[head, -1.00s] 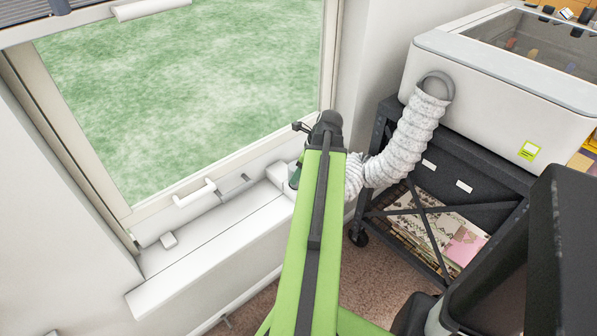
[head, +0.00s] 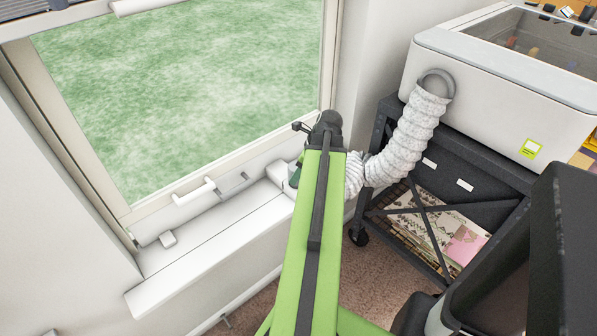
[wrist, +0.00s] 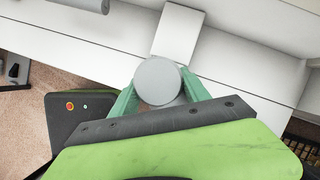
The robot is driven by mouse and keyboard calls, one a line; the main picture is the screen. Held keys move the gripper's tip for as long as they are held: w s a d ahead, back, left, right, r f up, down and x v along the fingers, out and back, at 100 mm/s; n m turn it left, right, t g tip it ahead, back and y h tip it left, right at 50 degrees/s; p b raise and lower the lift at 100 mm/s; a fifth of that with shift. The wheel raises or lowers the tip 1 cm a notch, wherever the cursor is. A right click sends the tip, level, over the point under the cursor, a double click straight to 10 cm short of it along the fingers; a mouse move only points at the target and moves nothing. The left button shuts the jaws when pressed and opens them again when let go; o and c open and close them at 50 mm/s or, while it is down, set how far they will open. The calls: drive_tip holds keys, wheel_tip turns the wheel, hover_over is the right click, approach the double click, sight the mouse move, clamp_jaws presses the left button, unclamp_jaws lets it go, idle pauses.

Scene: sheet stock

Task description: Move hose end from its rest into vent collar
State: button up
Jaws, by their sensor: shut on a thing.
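The white ribbed hose (head: 397,150) runs from a grey port on the white machine down to the left and passes behind my arm. In the wrist view, the green fingers of my gripper (wrist: 158,86) are shut on the hose end (wrist: 158,78), seen as a round grey face between them. A white block, perhaps the rest (wrist: 179,36), lies just beyond the hose end; I cannot tell whether they touch. In the head view, my arm hides the hose end, and one green finger shows beside the sill. I cannot pick out the vent collar with certainty.
A white handle (head: 195,191) sits on the window's lower rail. The black cart (head: 455,205) with the white machine (head: 500,95) stands at right.

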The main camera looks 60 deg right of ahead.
drive_tip(key=shift+f, duration=0.2)
drive_tip(key=shift+f+b, duration=0.3)
drive_tip(key=shift+b, duration=0.2)
drive_tip(key=shift+f+b, duration=0.5)
idle(0.6)
idle(0.4)
clamp_jaws()
drive_tip(key=o, duration=2)
unclamp_jaws()
